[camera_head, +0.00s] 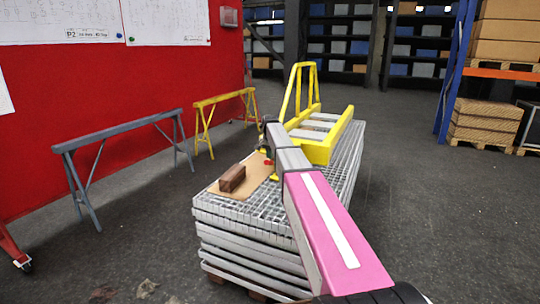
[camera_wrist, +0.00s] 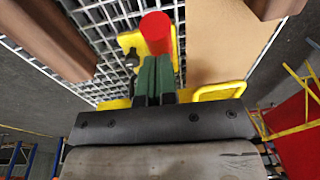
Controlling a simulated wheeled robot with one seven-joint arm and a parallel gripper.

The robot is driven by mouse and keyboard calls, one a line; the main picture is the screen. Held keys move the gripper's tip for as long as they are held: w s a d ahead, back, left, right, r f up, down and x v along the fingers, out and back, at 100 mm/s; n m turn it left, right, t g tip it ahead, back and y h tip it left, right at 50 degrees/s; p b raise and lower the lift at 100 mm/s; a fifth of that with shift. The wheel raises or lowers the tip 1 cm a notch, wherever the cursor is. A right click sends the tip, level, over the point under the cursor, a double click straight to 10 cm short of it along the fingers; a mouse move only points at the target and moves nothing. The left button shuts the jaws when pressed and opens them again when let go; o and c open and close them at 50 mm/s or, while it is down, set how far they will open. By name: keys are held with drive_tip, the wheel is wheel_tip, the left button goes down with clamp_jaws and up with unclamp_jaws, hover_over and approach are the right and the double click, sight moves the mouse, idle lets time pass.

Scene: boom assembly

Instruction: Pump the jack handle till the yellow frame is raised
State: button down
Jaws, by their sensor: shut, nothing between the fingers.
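The yellow frame (camera_head: 320,148) rests on a stack of metal gratings, with a tall yellow bar at its far end. In the wrist view a red cylinder (camera_wrist: 157,33), which looks like the jack handle's grip, lies just past my gripper (camera_wrist: 155,72). The green fingers are together with nothing held, and point at the red part; I cannot tell whether they touch it. Yellow jack parts (camera_wrist: 218,92) show beside and behind the fingers. In the head view a small red spot (camera_head: 268,161) shows near my arm's end; my arm hides most of the jack.
A brown block (camera_head: 232,178) lies on a cardboard sheet (camera_head: 212,188) on the gratings (camera_head: 240,212). Grey (camera_head: 120,132) and yellow (camera_head: 225,98) trestles stand by the red wall. A pallet rack (camera_head: 455,70) is at right.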

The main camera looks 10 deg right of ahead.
drive_tip(key=shift+s+a+f+t, duration=0.25)
drive_tip(key=shift+s+f+t, duration=0.05)
drive_tip(key=shift+s+f, duration=0.15)
drive_tip(key=shift+s+a+f+t+h, duration=0.4)
drive_tip(key=shift+f+t, duration=0.3)
drive_tip(key=shift+f, duration=0.9)
drive_tip(key=shift+s+a+f+t+h, duration=0.2)
drive_tip(key=shift+s+f+t+h, duration=0.35)
drive_tip(key=shift+f, duration=1.1)
drive_tip(key=shift+s+a+f+t+h, duration=0.3)
drive_tip(key=shift+f+t+h, duration=0.4)
drive_tip(key=shift+f, duration=0.9)
drive_tip(key=shift+s, duration=0.1)
drive_tip(key=shift+d+r, duration=0.1)
drive_tip(key=shift+r, duration=0.2)
drive_tip(key=v, duration=1.3)
drive_tip(key=shift+d+r, duration=0.25)
drive_tip(key=shift+d, duration=0.1)
drive_tip(key=shift+t, duration=0.25)
